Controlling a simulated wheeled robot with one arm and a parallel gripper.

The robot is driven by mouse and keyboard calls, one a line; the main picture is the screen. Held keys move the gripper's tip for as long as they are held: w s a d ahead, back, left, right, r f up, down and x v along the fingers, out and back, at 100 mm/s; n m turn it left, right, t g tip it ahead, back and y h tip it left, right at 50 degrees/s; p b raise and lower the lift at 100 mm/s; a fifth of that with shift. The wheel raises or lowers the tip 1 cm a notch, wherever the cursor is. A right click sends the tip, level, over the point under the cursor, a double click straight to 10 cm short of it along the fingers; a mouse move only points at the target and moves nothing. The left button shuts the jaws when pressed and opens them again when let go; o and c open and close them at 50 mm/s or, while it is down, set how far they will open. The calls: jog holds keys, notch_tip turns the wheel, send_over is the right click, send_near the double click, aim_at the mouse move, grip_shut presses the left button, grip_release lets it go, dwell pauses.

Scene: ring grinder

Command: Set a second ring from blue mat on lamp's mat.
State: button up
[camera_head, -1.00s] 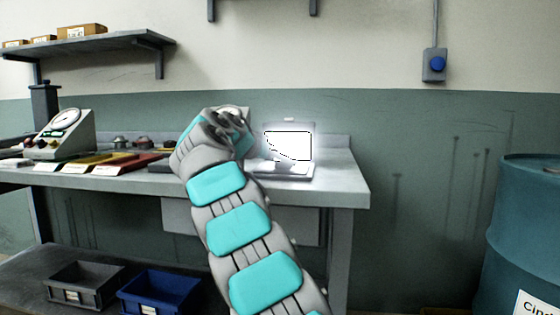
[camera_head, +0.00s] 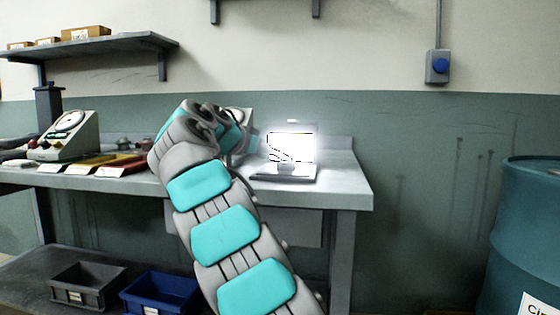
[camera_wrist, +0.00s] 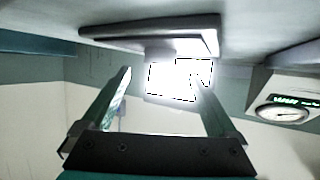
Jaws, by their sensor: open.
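The lamp is a glowing white panel (camera_head: 291,147) at the right part of the bench, on a flat dark-edged base (camera_head: 284,173). In the wrist view, which looks upside down, the panel (camera_wrist: 172,80) glows beyond my fingers and its base (camera_wrist: 150,34) is at the top. I cannot tell a separate mat from that base. My gripper (camera_wrist: 160,74) is open with nothing seen between its fingers, facing the panel. In the head view its fingers reach right, toward the lamp. No ring is clear, and no blue mat shows; my arm hides part of the bench.
A yellow mat (camera_head: 92,161) and a dark red mat (camera_head: 122,165) lie left of my arm, near a dial gauge (camera_head: 68,132). Another dial device (camera_wrist: 284,108) shows right in the wrist view. Bins stand below; a blue drum (camera_head: 535,225) is at right. The bench's right end is clear.

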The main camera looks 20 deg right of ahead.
jog(key=v, duration=0.7)
jog(key=shift+f, duration=0.1)
